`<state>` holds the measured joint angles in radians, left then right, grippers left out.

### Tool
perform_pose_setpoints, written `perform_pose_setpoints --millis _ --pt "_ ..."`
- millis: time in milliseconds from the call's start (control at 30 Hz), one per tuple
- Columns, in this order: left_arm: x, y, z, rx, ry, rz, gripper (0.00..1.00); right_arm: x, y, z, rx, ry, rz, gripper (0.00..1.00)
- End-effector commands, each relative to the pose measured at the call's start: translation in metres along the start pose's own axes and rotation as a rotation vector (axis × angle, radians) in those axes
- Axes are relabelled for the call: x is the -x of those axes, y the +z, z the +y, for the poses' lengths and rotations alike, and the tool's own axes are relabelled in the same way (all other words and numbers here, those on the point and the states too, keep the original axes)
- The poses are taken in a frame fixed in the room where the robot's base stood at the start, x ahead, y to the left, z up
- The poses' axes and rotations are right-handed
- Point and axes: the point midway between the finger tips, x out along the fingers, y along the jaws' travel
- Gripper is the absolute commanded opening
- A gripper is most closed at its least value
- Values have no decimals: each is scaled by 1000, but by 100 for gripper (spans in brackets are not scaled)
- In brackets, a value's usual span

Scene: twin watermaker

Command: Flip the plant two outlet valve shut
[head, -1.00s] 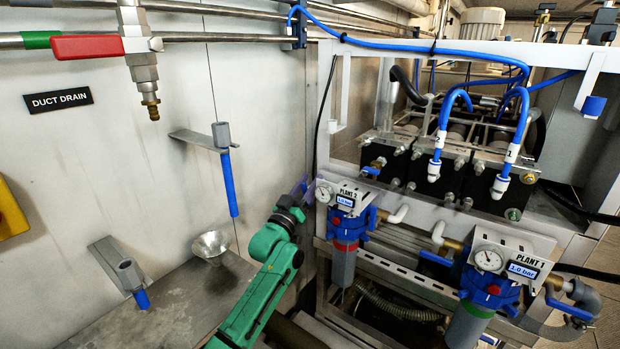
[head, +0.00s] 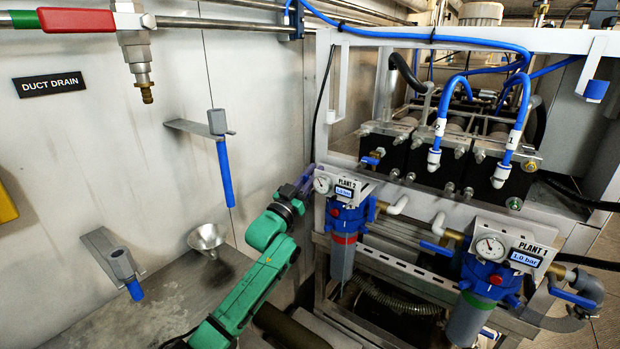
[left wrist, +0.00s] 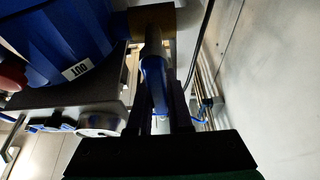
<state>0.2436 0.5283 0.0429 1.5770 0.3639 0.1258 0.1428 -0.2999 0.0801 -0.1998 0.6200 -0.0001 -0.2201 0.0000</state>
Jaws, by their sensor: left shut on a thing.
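The plant two unit, with its blue filter housing (head: 350,220), red band, gauge (head: 322,184) and PLANT 2 label, hangs at the front of the rack. My left gripper (head: 304,180) reaches in at its left side, mostly hidden and small in the head view. In the left wrist view, my left gripper (left wrist: 158,112) has its two dark fingers on either side of a blue valve handle (left wrist: 154,80) and is shut on it. The handle runs from a brass fitting (left wrist: 150,20) beside the blue housing marked OUT (left wrist: 60,40). My right gripper is not in view.
The plant one unit (head: 490,283) hangs to the right, with its own blue-handled valves. A grey wall with a red-handled DUCT DRAIN valve (head: 78,20), brackets with blue handles and a metal funnel (head: 207,239) lies to the left. Blue hoses loop above the rack.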

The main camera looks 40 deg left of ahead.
Motion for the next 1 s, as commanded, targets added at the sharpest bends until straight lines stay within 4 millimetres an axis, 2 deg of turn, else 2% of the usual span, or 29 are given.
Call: perform_pose_setpoints --millis 133,167,200,233,867,1000 --pt "0 1 1 1 0 -4 0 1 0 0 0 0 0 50" --pt "0 1 1 1 0 -4 29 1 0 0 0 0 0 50" --pt "0 1 0 1 0 -4 44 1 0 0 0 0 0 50" --pt "0 1 0 1 0 -4 48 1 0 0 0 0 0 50" --pt "0 1 1 4 0 -2 48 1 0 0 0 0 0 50" --pt "-2 -3 -3 82 -33 -1 48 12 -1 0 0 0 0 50"
